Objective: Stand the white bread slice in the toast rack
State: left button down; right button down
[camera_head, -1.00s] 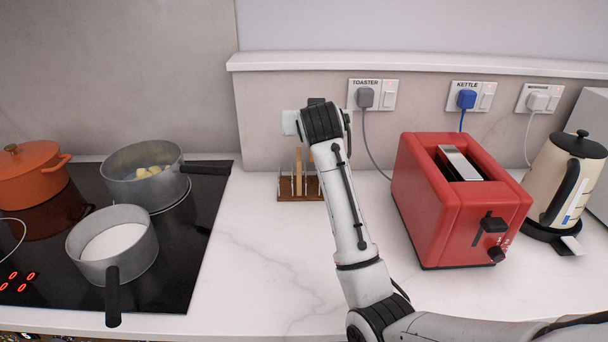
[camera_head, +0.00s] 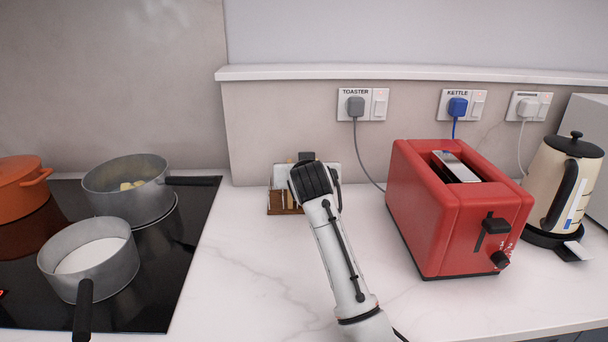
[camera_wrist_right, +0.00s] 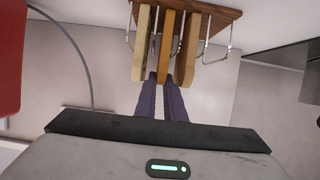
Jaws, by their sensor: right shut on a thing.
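The toast rack (camera_head: 275,210), with a wooden base and wire dividers, stands on the counter near the wall, partly hidden by my right arm. It also shows in the right wrist view (camera_wrist_right: 219,20). There my right gripper (camera_wrist_right: 166,78) is shut on the middle slice, taken as the white bread slice (camera_wrist_right: 165,48), its tan edge towards the camera. This slice is upright among the rack's wires; whether it rests on the base is unclear. A pale slice (camera_wrist_right: 143,45) stands on one side and a browner slice (camera_wrist_right: 187,48) on the other. My left gripper is out of view.
A red toaster (camera_head: 425,215) stands right of the rack, with a cream kettle (camera_head: 560,185) beyond. On the left, a hob (camera_head: 180,265) carries two grey pans (camera_head: 130,195) and an orange pot (camera_head: 15,190).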

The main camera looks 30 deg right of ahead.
jog(key=c, duration=2.1)
grip_release()
jog(key=v, duration=1.2)
